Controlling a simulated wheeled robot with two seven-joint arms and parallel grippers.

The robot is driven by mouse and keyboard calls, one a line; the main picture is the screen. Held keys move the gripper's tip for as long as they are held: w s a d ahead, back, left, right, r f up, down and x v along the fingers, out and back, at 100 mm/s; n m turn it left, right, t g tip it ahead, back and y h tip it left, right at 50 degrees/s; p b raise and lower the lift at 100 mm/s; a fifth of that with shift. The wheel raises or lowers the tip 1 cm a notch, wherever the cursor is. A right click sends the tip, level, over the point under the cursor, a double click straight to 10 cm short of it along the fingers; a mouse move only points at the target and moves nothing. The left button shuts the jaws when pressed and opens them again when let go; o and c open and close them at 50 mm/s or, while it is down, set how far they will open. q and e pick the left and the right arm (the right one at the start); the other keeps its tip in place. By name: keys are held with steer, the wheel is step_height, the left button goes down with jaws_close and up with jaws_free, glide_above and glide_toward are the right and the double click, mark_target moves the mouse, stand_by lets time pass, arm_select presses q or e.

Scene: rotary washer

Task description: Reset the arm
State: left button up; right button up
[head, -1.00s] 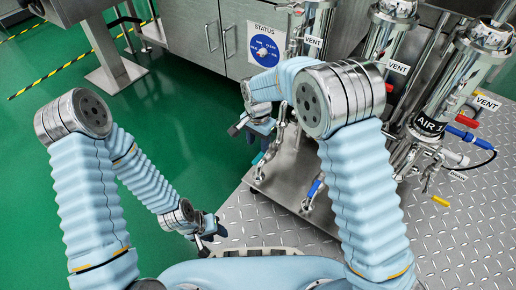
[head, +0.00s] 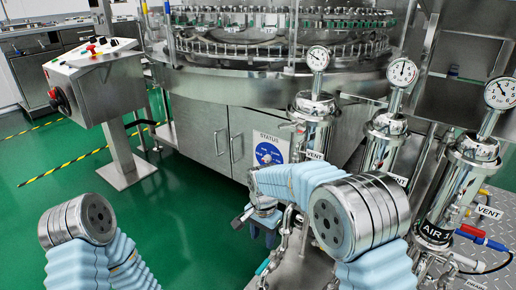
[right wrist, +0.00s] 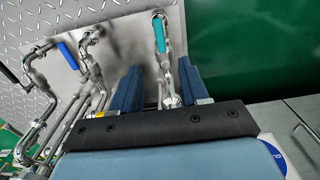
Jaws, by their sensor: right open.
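My right arm, in a pale blue sleeve, reaches forward in the head view. My right gripper (head: 259,232) hangs beside the steel pipework, left of the filter housings. In the right wrist view its two dark blue fingers (right wrist: 160,88) are apart. A steel pipe with a teal-handled valve (right wrist: 161,35) shows beyond and between the fingers; I cannot tell whether they touch it. My left arm shows at the lower left of the head view, but its gripper is outside the frame.
Steel filter housings (head: 382,145) with gauges stand at the right. A blue valve handle (right wrist: 68,56) is on a neighbouring pipe. The rotary washer (head: 270,75) stands behind, with cabinet doors (head: 215,135) below. A control box (head: 98,85) stands at the left. Green floor (head: 150,215) is open.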

steer(key=s+d+f+n+y+p, duration=0.2)
steer(key=s+d+f+p, duration=0.4)
steer(key=f, duration=0.4)
steer(key=s+d+f+n+y+p, duration=0.1)
steer(key=s+p, duration=0.1)
steer(key=s, duration=0.6)
steer(key=s+d+f+n+y+p, duration=0.1)
steer(key=s+d+f+n, duration=0.1)
steer(key=s, duration=0.7)
steer(key=shift+d+f+n+t+p, duration=0.25)
steer(key=shift+n+t+p, duration=0.05)
steer(key=shift+t+p, duration=0.1)
